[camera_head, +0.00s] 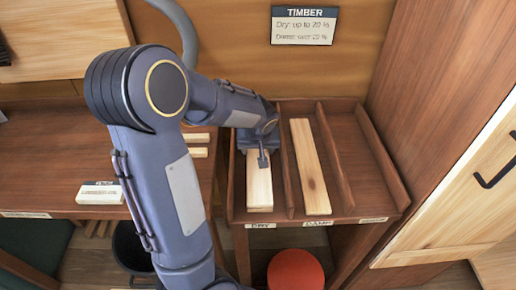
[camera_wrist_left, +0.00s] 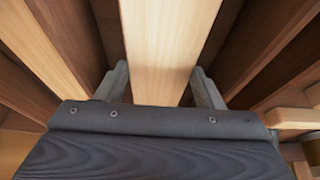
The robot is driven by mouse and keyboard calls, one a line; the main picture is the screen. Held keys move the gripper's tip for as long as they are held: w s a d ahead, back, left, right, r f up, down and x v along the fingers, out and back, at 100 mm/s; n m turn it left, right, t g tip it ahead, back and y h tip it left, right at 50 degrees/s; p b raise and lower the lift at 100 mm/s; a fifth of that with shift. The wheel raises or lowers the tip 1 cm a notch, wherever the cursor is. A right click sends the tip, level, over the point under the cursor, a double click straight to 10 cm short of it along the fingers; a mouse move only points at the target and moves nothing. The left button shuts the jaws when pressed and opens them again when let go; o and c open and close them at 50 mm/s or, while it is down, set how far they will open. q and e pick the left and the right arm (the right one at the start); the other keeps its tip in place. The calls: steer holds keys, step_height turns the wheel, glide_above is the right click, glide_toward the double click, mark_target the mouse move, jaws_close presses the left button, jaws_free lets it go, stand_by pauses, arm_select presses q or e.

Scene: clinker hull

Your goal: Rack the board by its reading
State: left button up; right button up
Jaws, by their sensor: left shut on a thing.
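My left gripper (camera_head: 262,157) points down into the left compartment of the rack (camera_head: 345,160), the one labelled DRY (camera_head: 262,226). It is shut on a pale board (camera_head: 260,190) that lies lengthwise in that compartment. The wrist view shows the board (camera_wrist_left: 165,45) between the two fingers (camera_wrist_left: 160,88). The far part of the board is hidden by the gripper in the head view. Another pale board (camera_head: 310,165) lies in the middle compartment, labelled DAMP (camera_head: 317,222). The right compartment is empty. My right gripper is not in view.
A wall sign (camera_head: 304,25) reads TIMBER, dry up to 20 %, damp over 20 %. A small white block (camera_head: 99,194) sits on the bench (camera_head: 60,160) at left, with short pale pieces (camera_head: 196,138) behind my arm. A red round stool (camera_head: 295,270) is below the rack.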

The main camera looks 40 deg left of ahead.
arm_select(q)
steer(key=shift+f+b, duration=0.35)
steer(key=shift+b, duration=0.1)
stand_by(0.5)
steer(key=o, duration=1.2)
steer(key=v, duration=0.7)
steer(key=shift+r+p, duration=0.1)
steer(key=shift+p, duration=0.25)
steer(key=shift+s+d+r, duration=0.15)
steer(key=shift+s+r, duration=0.05)
steer(key=shift+r, duration=0.2)
steer(key=s+d+r+m+t+h+p, duration=0.1)
steer(key=s+d+r+m+h+p, duration=0.1)
steer(key=s+d, duration=0.5)
steer(key=s+d+r+m+t+h+p, duration=0.1)
steer(key=s+d+r+m+h+p, duration=0.2)
steer(key=s+d, duration=0.4)
steer(key=s+r+m+h, duration=0.1)
steer(key=s, duration=0.3)
steer(key=shift+s+d+r+h, duration=0.2)
steer(key=shift+d+r+h, duration=0.1)
steer(key=shift+r+h, duration=0.1)
